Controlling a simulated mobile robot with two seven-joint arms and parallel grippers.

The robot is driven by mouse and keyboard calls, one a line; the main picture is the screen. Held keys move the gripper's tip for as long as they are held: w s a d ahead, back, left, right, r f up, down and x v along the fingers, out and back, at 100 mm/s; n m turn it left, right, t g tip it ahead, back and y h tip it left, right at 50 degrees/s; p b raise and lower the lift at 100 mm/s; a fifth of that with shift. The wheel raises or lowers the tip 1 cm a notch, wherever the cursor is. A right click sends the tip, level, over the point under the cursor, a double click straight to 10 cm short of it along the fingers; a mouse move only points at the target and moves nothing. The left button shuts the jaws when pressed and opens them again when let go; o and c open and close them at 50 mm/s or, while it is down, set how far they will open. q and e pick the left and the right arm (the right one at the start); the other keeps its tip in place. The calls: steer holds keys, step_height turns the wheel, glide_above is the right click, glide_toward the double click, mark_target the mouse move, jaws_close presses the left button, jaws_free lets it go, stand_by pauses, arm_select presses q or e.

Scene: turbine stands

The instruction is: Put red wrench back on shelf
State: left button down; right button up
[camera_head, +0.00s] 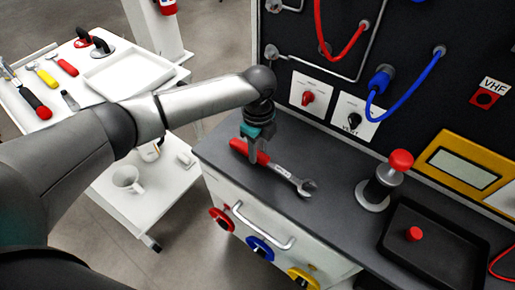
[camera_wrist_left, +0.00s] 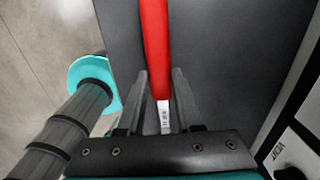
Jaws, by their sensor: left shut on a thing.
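The wrench (camera_head: 285,174) has a red handle and a silver open-ended head. It is at the dark countertop (camera_head: 222,150), its head toward the front right; I cannot tell whether it touches the surface. My left gripper (camera_head: 256,158) reaches down from above and is shut on it near where the red handle meets the metal. In the left wrist view the red handle (camera_wrist_left: 155,45) runs away from between the fingers (camera_wrist_left: 161,100). A white cart (camera_head: 165,76) at the left has an upper shelf with tools on it. My right gripper is not in view.
The upper shelf holds a red-handled tool (camera_head: 66,67), a yellow one (camera_head: 45,77) and an empty white tray (camera_head: 128,75). A mug (camera_head: 128,178) stands on the lower shelf. A red-topped post (camera_head: 381,185) and a black tray (camera_head: 440,245) are at the counter's right. A panel with cables rises behind.

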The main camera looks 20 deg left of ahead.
arm_select(q)
steer(key=shift+f, duration=0.65)
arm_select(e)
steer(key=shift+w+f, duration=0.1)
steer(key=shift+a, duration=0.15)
arm_select(q)
steer(key=c, duration=0.5)
jaws_free()
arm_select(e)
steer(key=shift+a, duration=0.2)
arm_select(q)
steer(key=shift+o, duration=0.4)
steer(key=shift+o, duration=0.4)
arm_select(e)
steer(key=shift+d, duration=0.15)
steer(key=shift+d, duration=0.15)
